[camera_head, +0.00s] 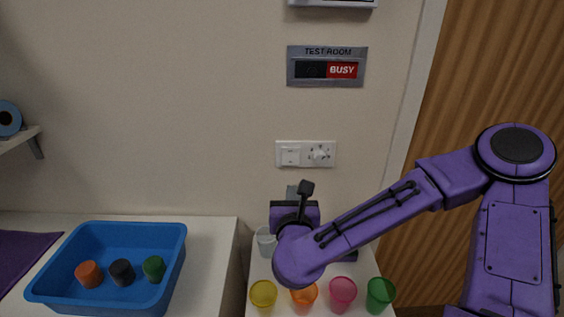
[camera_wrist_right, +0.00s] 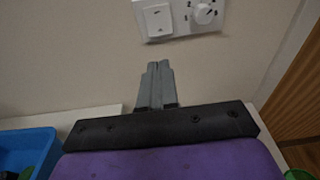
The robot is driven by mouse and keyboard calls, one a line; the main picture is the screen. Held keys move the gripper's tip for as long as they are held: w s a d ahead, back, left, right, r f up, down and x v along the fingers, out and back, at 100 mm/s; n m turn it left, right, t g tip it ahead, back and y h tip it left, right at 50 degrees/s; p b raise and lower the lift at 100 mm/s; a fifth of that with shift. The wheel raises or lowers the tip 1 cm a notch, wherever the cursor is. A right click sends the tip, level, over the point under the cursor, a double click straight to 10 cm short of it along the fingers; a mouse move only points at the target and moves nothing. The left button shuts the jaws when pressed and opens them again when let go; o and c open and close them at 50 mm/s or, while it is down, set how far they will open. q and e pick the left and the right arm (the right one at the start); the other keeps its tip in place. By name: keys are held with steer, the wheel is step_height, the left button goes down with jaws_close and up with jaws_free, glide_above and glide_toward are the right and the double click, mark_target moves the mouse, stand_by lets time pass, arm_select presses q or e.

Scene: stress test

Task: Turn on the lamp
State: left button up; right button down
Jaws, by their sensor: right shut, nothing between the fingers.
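A white wall plate (camera_head: 329,146) carries a square rocker switch (camera_head: 290,156) on its left and a round dial (camera_head: 318,154) on its right. In the right wrist view the rocker switch (camera_wrist_right: 157,20) is above the fingertips and the dial (camera_wrist_right: 204,14) is up and to the right. My right gripper (camera_head: 292,189) is below the plate in the head view, partly hidden by my purple wrist. Its grey fingers (camera_wrist_right: 158,66) are together with nothing between them, apart from the switch. No lamp is visible. My left gripper is not in view.
A blue tray (camera_head: 60,259) with several small coloured objects stands at left. Yellow (camera_head: 263,294), orange (camera_head: 303,298), pink (camera_head: 342,293) and green (camera_head: 380,293) cups stand below my right arm. A "BUSY" sign (camera_head: 327,67) hangs above the plate. The wall around the plate is clear.

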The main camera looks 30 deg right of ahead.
mark_target(291, 163)
steer(key=p+x, duration=0.2)
steer(key=x, duration=0.2)
steer(key=p+x, duration=0.2)
steer(key=x, duration=0.2)
steer(key=p+x, duration=0.2)
steer(key=x, duration=0.2)
steer(key=shift+w+d+r, duration=0.15)
steer(key=shift+d+r, duration=0.05)
steer(key=shift+r, duration=0.05)
steer(key=shift+w+d+f, duration=0.2)
steer(key=shift+w+d, duration=0.05)
steer(key=shift+w, duration=0.1)
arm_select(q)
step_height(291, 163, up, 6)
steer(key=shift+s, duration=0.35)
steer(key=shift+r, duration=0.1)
